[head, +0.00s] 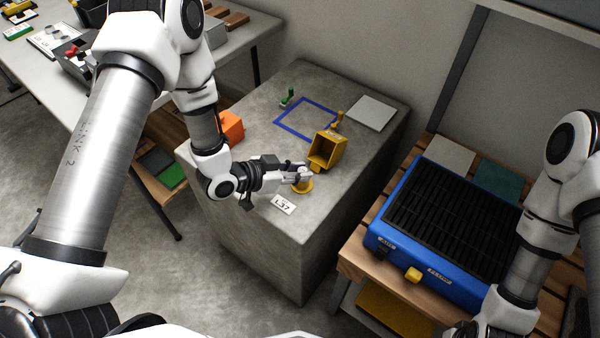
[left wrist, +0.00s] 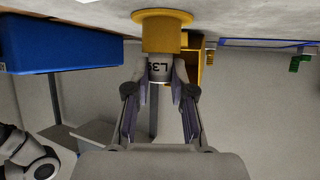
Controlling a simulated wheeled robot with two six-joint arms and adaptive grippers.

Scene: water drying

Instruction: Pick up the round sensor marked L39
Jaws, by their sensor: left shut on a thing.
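The round sensor (left wrist: 160,68) is a pale grey cylinder with dark lettering that starts "L3"; the last character is partly hidden. It sits at a yellow round holder (left wrist: 160,36) with a wide flange. The holder also shows in the head view (head: 303,187) on the grey block's top. My left gripper (head: 303,174) has its fingers on both sides of the sensor, shut on it. I cannot tell whether the sensor is clear of the holder. A white card (head: 284,204) beside the holder seems to read L37 or L39. My right gripper is not in view.
A yellow open box (head: 327,151) stands just behind the holder. A blue outlined square (head: 290,106), a green-handled item (head: 288,97) and a pale plate (head: 371,112) are farther back. An orange block (head: 231,126) is left. A blue grill-like unit (head: 440,260) stands right.

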